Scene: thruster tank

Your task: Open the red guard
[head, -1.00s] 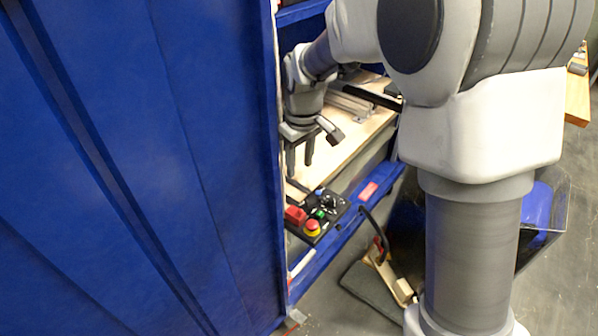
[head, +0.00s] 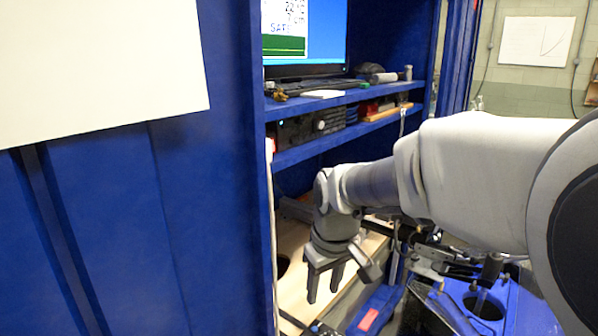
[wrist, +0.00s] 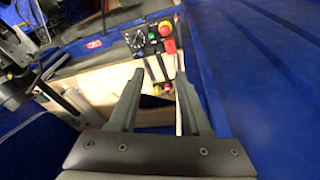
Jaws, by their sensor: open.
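The red guard (wrist: 170,45) shows as a small red block at the right end of a black control box (wrist: 143,47) in the wrist view. My gripper (wrist: 160,73) is open and empty. Its fingertips point toward the box but are apart from it. In the head view my gripper (head: 325,290) hangs pointing down inside the blue cabinet, over the pale board. The guard is not visible in the head view.
A blue cabinet wall (head: 215,220) stands close on the left. Above my gripper are blue shelves (head: 345,106) with a monitor (head: 330,30) and a keyboard. A pale wooden board (head: 296,265) lies below. A blue frame with metal parts (head: 480,305) stands at right.

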